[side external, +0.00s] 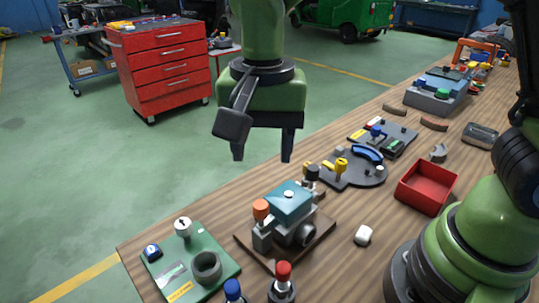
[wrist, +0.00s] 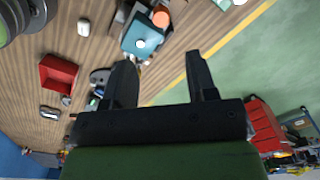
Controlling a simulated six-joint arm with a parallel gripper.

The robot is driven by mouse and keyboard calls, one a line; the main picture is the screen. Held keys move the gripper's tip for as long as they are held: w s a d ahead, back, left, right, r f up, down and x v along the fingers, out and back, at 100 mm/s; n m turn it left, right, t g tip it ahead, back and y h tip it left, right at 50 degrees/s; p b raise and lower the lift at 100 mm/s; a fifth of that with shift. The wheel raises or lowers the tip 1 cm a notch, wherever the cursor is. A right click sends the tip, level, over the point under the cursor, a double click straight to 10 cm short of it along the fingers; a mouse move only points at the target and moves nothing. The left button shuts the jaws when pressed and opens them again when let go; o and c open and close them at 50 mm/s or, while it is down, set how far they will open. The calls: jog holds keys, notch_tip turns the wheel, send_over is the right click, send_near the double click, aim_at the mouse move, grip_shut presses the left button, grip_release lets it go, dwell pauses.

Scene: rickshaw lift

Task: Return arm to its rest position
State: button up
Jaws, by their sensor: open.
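My gripper (side external: 262,157) hangs above and beyond the far edge of the wooden workbench (side external: 205,228), fingers pointing down, in the side external view. Its two dark fingers are apart with nothing between them. In the wrist view my gripper (wrist: 161,62) is also open and empty. The teal-topped fixture (side external: 288,203) stands on the bench to the lower right of the fingers, apart from them. It also shows beyond the fingers in the wrist view (wrist: 141,42).
A red tray (side external: 427,187) and a white block (side external: 362,235) lie on the bench. A green board (side external: 190,262) with parts sits at the near left. A grey round-ended fixture (side external: 352,168) stands mid-bench. A red drawer cabinet (side external: 163,70) stands on the open floor behind.

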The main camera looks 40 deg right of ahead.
jog(key=s+d+r+n+t+y, duration=0.1)
jog(key=s+d+r+n+t, duration=0.4)
jog(key=s+d+r, duration=0.5)
jog(key=shift+s+d+t+y, duration=0.4)
jog(key=shift+s+d+t, duration=0.15)
jog(key=shift+s+t, duration=0.6)
jog(key=shift+s, duration=0.1)
jog(key=shift+c, duration=0.4)
